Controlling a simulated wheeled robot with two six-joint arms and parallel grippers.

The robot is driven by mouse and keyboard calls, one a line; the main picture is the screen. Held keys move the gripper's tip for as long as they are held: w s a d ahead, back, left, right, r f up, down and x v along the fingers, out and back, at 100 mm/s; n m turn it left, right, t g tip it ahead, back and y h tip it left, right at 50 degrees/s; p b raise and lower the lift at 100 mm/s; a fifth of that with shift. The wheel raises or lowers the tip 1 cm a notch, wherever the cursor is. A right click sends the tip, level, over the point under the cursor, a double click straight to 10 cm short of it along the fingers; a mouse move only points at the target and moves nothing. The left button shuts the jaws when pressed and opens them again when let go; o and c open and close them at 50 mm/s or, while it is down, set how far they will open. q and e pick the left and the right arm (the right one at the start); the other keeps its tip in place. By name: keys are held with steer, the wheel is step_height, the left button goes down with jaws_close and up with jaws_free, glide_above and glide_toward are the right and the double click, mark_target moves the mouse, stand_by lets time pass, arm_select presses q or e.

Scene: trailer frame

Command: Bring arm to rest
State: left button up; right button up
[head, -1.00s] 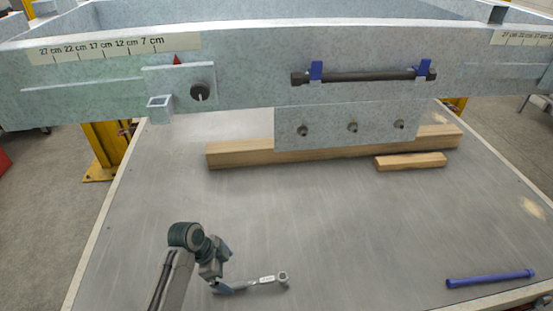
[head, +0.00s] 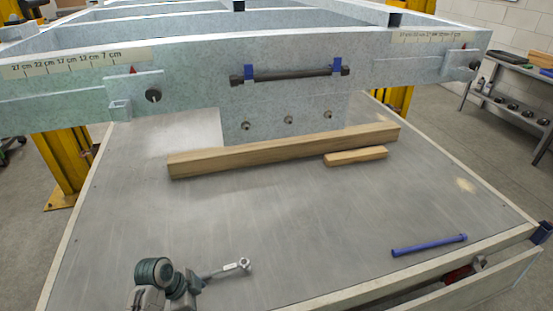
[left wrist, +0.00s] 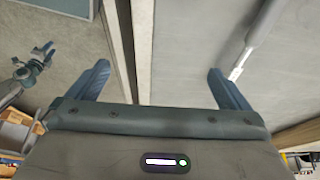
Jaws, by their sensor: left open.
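My left gripper (head: 188,287) is low at the left in the head view, just above the near part of the grey table, partly cut off by the bottom edge. In the left wrist view its two fingers (left wrist: 160,88) stand wide apart with nothing between them. A grey wrench (head: 228,269) lies on the table with its ring end pointing right, its handle end close to the gripper; I cannot tell whether they touch. A grey handle with a silver part (left wrist: 250,42) shows beside the right finger. A small, dark jointed arm (left wrist: 30,70) at the left edge looks like my right one; its jaws are unclear.
The grey trailer frame (head: 190,75) spans the back, holding a dark bar (head: 290,75) in blue clips. A long wooden beam (head: 285,151) and a short block (head: 356,156) lie before it. A blue rod (head: 430,245) lies at right. The table's middle is clear.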

arm_select(q)
steer(key=s+a+r+n+t+y, duration=0.1)
steer(key=s+a+r+n+y, duration=0.15)
steer(key=s+n, duration=0.35)
steer(key=s+a+r+n+t+y, duration=0.1)
steer(key=s+a+r+n, duration=0.15)
steer(key=s, duration=0.55)
steer(key=s+a+r+n+y, duration=0.1)
steer(key=s+r+n+y, duration=0.15)
steer(key=s+n, duration=0.4)
steer(key=s+a+f+b, duration=0.1)
steer(key=a+f+b, duration=0.2)
steer(key=f, duration=3)
steer(key=s+a+f+g+b, duration=0.1)
steer(key=s+f+g+b, duration=0.1)
steer(key=s+f, duration=1.6)
step_height(320, 180, down, 3)
steer(key=shift+s+f+m+h, duration=0.2)
steer(key=shift+s+m+h, duration=0.1)
steer(key=shift+s+h, duration=0.1)
arm_select(e)
steer(key=f, duration=0.5)
steer(key=shift+s+a, duration=0.2)
arm_select(q)
steer(key=shift+a, duration=0.1)
